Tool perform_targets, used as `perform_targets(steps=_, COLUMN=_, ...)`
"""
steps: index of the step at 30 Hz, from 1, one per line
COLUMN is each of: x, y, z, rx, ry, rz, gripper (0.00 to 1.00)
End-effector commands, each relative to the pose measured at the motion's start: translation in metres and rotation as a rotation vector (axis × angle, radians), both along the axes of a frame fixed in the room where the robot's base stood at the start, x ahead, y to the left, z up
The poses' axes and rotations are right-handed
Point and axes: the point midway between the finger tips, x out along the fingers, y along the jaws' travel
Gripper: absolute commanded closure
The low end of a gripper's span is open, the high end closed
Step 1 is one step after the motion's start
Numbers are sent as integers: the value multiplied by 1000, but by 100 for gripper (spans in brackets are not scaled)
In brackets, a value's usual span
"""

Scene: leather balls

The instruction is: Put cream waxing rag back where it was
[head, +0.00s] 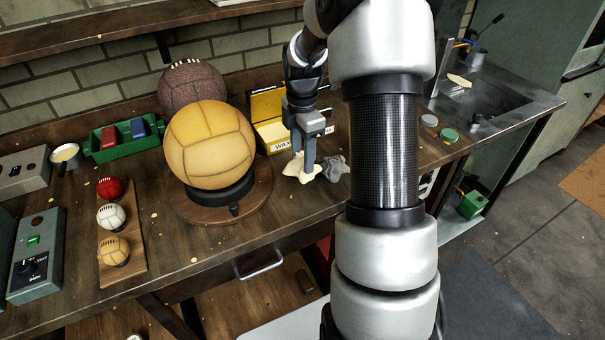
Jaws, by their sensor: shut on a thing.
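The cream waxing rag (300,169) is a small, pale, crumpled cloth at the bench's right half, in the head view. My gripper (303,160) points down with its fingers shut on the rag. The rag spreads out below the fingertips, at or just above the bench top; I cannot tell if it touches. A grey rag (336,167) lies crumpled on the bench just to its right. A yellow box (268,132) with a "WAX" label stands just behind and to the left of the gripper.
A tan leather ball (209,145) sits on a round turntable (258,196) left of the gripper. A dark brown ball (192,85) stands behind it. A green tray (104,152), a plank (132,255) with small balls and a metal sink (505,100) also show. My arm hides part of the bench.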

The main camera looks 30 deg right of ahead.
Motion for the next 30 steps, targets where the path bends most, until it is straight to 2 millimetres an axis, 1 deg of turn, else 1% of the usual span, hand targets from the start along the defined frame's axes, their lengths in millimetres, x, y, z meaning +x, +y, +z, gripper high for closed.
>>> perform_targets(steps=1, x=0, y=0, z=-7, rx=0, ry=2, rz=0, gripper=73)
perform_targets(steps=5, x=0, y=0, z=-15, rx=-1, ry=0, rz=-1, gripper=73)
perform_targets(steps=7, x=0, y=0, z=-22, rx=0, ry=1, rz=-1, gripper=73)
perform_targets(steps=12, x=0, y=0, z=-46, rx=1, ry=2, rz=-1, gripper=73)
perform_targets(steps=13, x=0, y=0, z=-49, rx=0, ry=1, rz=-2, gripper=73)
perform_targets(steps=20, x=0, y=0, z=-49, rx=0, ry=-1, rz=-2, gripper=73)
perform_targets(steps=24, x=0, y=0, z=-53, rx=0, ry=0, rz=-2, gripper=73)
perform_targets(steps=25, x=0, y=0, z=-52, rx=0, ry=-1, rz=-2, gripper=50)
perform_targets(steps=27, x=0, y=0, z=-52, rx=0, ry=-1, rz=-2, gripper=38)
perform_targets(steps=28, x=0, y=0, z=-52, rx=0, ry=-1, rz=-2, gripper=36)
perform_targets(steps=30, x=0, y=0, z=-52, rx=0, ry=-1, rz=-2, gripper=36)
